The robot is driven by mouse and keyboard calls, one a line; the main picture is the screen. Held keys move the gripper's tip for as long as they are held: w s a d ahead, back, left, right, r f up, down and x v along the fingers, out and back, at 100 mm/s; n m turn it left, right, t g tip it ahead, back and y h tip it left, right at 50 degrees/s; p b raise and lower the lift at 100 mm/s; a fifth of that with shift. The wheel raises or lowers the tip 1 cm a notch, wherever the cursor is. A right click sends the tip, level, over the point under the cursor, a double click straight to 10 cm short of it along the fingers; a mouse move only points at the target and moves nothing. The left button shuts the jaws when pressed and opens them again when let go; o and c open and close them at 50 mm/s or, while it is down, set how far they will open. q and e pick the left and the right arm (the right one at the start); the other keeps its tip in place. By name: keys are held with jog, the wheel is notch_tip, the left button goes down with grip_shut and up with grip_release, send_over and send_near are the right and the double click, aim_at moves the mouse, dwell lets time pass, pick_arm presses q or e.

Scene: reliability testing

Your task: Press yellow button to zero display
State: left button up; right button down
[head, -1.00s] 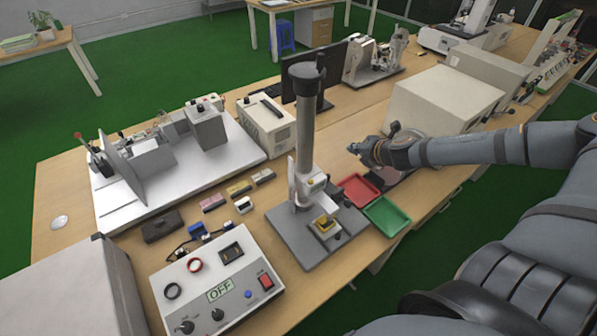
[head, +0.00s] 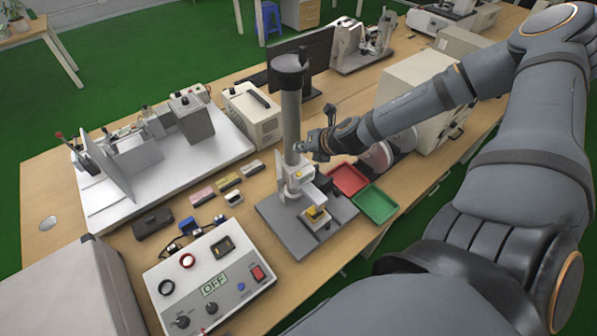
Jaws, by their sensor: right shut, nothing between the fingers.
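A test stand with a grey column (head: 291,125) and a dark round top stands on a grey base plate (head: 285,228) at the middle of the table. A white carriage (head: 297,178) on the column has a small yellow spot (head: 300,174), which may be the yellow button; it is too small to be sure. My right gripper (head: 302,148) is shut and empty, just right of the column and a little above the carriage. I cannot tell if it touches the column. My left gripper is out of view.
A control box (head: 210,275) with an OFF display (head: 214,284) stands front left. A red tray (head: 349,180) and a green tray (head: 376,204) lie right of the stand. A beige box (head: 425,90) and a monitor (head: 308,57) stand behind.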

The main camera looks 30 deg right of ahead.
aim_at(301, 176)
notch_tip(301, 176, down, 8)
jog(key=b, duration=0.7)
jog(key=shift+f+b, duration=0.2)
jog(key=shift+b, duration=0.2)
dwell(0.6)
jog(key=shift+f+b, duration=0.4)
jog(key=shift+b, duration=0.05)
jog(key=shift+f+b, duration=0.35)
dwell(0.4)
dwell(0.3)
jog(key=shift+r+p, duration=0.8)
notch_tip(301, 176, up, 5)
jog(key=p, duration=0.5)
jog(key=shift+r, duration=0.1)
